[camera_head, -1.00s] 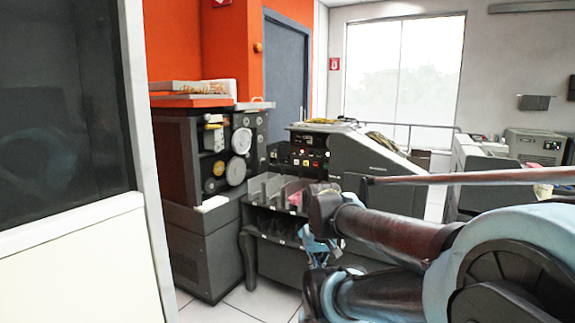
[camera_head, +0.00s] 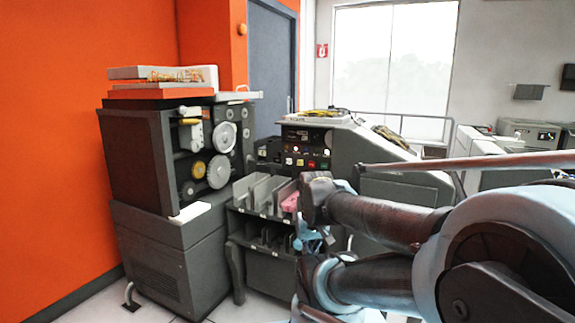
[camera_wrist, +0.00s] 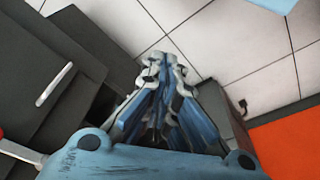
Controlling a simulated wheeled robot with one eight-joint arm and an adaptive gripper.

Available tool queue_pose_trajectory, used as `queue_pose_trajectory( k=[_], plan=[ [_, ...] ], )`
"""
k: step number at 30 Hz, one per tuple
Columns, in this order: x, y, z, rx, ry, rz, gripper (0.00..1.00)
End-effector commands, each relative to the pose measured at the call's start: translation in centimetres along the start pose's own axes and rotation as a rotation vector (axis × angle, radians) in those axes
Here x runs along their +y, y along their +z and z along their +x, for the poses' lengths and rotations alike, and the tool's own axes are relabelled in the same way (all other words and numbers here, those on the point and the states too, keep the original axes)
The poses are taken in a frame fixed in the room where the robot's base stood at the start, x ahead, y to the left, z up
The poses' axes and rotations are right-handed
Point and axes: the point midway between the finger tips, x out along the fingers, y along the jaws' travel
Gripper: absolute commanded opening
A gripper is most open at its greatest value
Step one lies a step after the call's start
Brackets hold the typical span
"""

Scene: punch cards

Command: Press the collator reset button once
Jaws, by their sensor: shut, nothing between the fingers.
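The collator (camera_head: 300,165) is a dark grey machine with a row of card pockets and a sloped housing. Its black control panel (camera_head: 307,138) carries several small coloured buttons, including a red button (camera_head: 311,163). The labels are too small to read, so I cannot tell which one is reset. My gripper (camera_wrist: 165,58) is shut and empty in the wrist view, pointing down over the floor beside dark cabinets. In the head view my gripper is partly hidden by my arm, low in front of the card pockets, apart from the panel.
A dark cabinet with reels (camera_head: 205,160) stands left of the collator, with an orange-and-white tray (camera_head: 162,88) on top. A pink card stack (camera_head: 290,202) sits in a pocket. White floor tiles (camera_head: 140,308) show at bottom left. More machines stand at right.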

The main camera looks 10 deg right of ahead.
Motion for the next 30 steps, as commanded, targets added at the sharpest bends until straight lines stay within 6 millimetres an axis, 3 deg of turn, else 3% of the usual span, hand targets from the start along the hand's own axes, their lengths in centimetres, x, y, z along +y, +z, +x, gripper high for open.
queue_pose_trajectory(
  k=[6,11,21,30],
  plan=[
    [0.1,0.2,-0.9,0.018,0.005,0.000,0.00],
    [0.7,-2.9,-2.1,0.049,0.030,0.001,0.00],
    [2.0,-14.3,-5.2,0.172,0.112,0.012,0.00],
    [2.2,-25.3,-6.3,0.287,0.172,0.012,0.00]
  ],
)
